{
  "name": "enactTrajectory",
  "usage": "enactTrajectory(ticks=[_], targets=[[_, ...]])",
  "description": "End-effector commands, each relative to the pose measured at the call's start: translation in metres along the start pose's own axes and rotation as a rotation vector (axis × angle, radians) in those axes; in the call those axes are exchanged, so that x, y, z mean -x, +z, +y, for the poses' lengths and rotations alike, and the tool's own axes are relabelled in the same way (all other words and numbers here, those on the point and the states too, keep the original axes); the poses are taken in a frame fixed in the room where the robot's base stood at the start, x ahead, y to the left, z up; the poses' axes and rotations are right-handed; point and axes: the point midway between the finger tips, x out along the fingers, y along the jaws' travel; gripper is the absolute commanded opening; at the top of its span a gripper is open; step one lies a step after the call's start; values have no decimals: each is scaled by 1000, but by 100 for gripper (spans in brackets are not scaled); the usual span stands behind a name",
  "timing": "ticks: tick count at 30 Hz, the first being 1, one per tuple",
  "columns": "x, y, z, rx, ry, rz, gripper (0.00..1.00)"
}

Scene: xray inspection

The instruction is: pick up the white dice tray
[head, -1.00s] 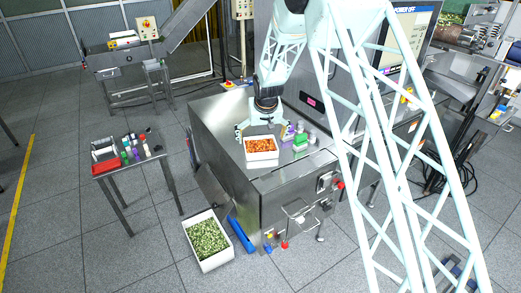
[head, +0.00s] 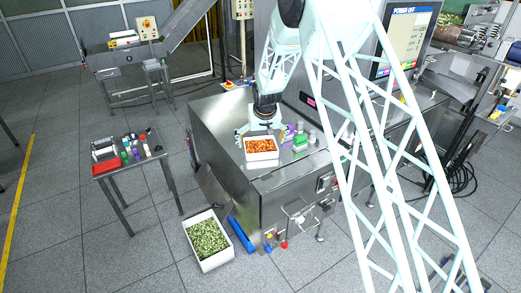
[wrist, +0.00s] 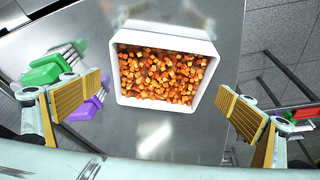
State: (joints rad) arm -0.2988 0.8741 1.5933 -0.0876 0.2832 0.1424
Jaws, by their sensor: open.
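The white dice tray (head: 262,162) is filled with small orange cubes and sits upright on the steel top of the machine, near its front edge. In the wrist view the tray (wrist: 122,98) is in the upper middle. My gripper (wrist: 160,95) is open, with one ridged yellow finger pad on each side of the tray and a gap visible on both sides. In the head view my gripper (head: 256,130) is just behind and above the tray, pointing down. Its fingers are partly hidden there, and touch with the tray cannot be made out.
Green (wrist: 50,68) and purple (wrist: 84,108) items lie close to the tray. A steel side table (head: 134,165) with small items stands left. A white bin of green pieces (head: 204,264) is on the floor. The steel top (head: 215,112) left of the tray is clear.

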Motion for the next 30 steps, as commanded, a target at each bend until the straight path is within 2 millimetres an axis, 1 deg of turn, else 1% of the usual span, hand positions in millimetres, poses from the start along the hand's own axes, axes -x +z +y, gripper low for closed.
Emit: enactTrajectory(ticks=[3, 10, 28, 29, 30], targets=[[-11, 0, 0, 0, 0, 0, 100], [-23, 0, 0, 0, 0, 0, 100], [-24, 0, 0, -1, 0, 0, 100], [-24, 0, 0, -1, 0, 0, 99], [-24, 0, 0, -1, 0, 0, 95]])
